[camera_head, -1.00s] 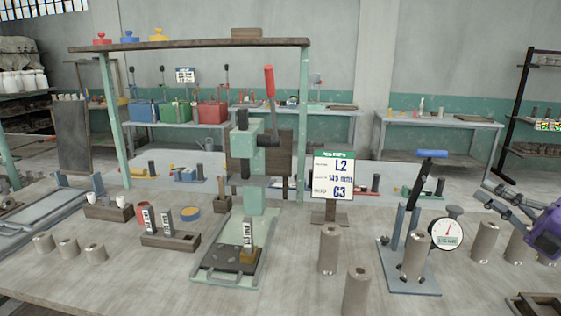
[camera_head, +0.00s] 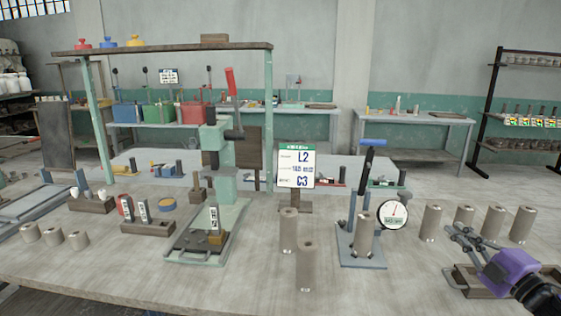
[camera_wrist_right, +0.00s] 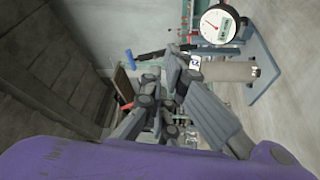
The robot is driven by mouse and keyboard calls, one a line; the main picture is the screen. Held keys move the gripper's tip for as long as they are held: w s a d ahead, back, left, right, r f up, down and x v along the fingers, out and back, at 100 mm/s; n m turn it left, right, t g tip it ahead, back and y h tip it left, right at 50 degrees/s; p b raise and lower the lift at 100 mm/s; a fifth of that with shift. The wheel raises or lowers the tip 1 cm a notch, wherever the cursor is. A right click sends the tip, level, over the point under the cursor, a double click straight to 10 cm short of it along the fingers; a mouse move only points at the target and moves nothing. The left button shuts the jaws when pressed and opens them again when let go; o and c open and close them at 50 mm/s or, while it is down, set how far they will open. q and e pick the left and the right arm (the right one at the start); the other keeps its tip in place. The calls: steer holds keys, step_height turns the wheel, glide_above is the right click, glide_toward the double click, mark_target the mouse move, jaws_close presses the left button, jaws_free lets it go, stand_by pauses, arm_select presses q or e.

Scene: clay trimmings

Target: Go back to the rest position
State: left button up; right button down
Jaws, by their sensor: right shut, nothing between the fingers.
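My right gripper (camera_head: 462,237) is at the right of the head view, over a wooden tray (camera_head: 466,283) near the front right of the table. It is shut and empty, and its dark fingers point left. In the right wrist view the gripper's fingers (camera_wrist_right: 172,88) fill the middle. My left gripper is not in view.
A blue-handled press with a dial gauge (camera_head: 393,214) stands left of my right gripper. Several clay cylinders (camera_head: 430,222) stand behind the gripper; two more (camera_head: 305,266) stand near the table's middle. A green press (camera_head: 220,160) and a sign (camera_head: 296,166) are further left.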

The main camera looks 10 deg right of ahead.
steer(key=s+a+f+m+g+h+p, duration=0.1)
steer(key=s+a+f+m+g, duration=0.15)
steer(key=s+f, duration=0.45)
steer(key=s+a+f+m+g+h, duration=0.1)
steer(key=s+a+f+m+h, duration=0.2)
steer(key=f, duration=0.8)
steer(key=s+a+f+m+g+p, duration=0.15)
steer(key=s+a+f+m, duration=0.3)
steer(key=f, duration=0.45)
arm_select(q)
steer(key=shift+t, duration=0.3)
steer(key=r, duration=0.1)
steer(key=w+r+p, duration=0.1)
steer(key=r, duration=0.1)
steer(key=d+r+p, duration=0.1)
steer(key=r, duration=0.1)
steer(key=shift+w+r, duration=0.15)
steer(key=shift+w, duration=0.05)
arm_select(e)
steer(key=s+a+f+m+g, duration=0.3)
steer(key=s+a+f, duration=0.2)
steer(key=s+a, duration=0.5)
steer(key=s+a+f+m+g+y, duration=0.1)
steer(key=s+a+f, duration=0.4)
steer(key=s+a, duration=0.6)
steer(key=s+m+g, duration=0.1)
steer(key=s+m, duration=0.1)
steer(key=s, duration=0.1)
steer(key=shift+s+a+g, duration=0.2)
steer(key=shift+s+g, duration=0.2)
